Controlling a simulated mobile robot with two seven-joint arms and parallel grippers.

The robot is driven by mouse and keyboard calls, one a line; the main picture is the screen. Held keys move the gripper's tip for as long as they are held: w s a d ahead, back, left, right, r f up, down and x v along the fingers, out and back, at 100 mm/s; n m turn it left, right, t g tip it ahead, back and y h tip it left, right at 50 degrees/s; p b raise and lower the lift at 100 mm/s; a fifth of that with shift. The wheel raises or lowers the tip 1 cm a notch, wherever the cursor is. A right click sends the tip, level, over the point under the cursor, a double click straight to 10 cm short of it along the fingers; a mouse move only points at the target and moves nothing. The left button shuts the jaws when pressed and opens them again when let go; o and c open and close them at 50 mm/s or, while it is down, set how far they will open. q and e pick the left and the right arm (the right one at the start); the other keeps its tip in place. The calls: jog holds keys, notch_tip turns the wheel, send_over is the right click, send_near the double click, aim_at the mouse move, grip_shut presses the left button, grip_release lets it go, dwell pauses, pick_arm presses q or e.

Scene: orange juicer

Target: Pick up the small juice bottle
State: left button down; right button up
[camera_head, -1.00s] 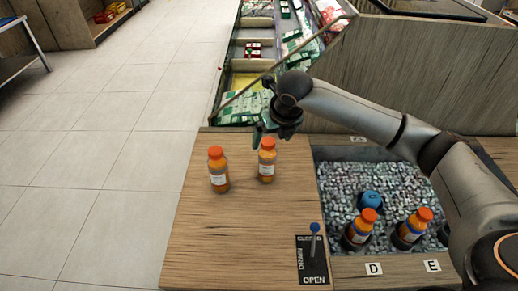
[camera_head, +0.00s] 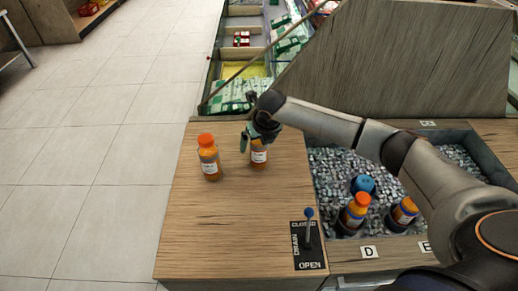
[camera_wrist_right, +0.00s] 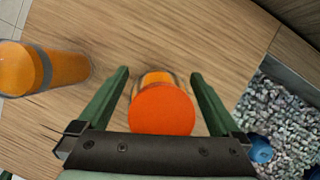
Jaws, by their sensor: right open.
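Two orange-capped juice bottles stand upright on the wooden counter. One bottle (camera_head: 259,155) is under my right gripper (camera_head: 253,139), which hides its cap in the head view. In the right wrist view its round orange cap (camera_wrist_right: 161,109) sits between the two green fingers of my open gripper (camera_wrist_right: 160,95), with a gap to each finger. The other bottle (camera_head: 209,158) stands a little to the left, clear of the gripper; it also shows in the right wrist view (camera_wrist_right: 40,70). My left gripper is not in view.
A bin of grey granules (camera_head: 325,170) to the right holds two more orange-capped bottles (camera_head: 355,212) (camera_head: 403,213) and a blue item (camera_head: 363,184). A drain lever (camera_head: 308,228) stands at the front. The counter's front left is bare.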

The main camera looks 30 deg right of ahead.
jog(key=shift+f, duration=0.1)
grip_shut()
dwell(0.8)
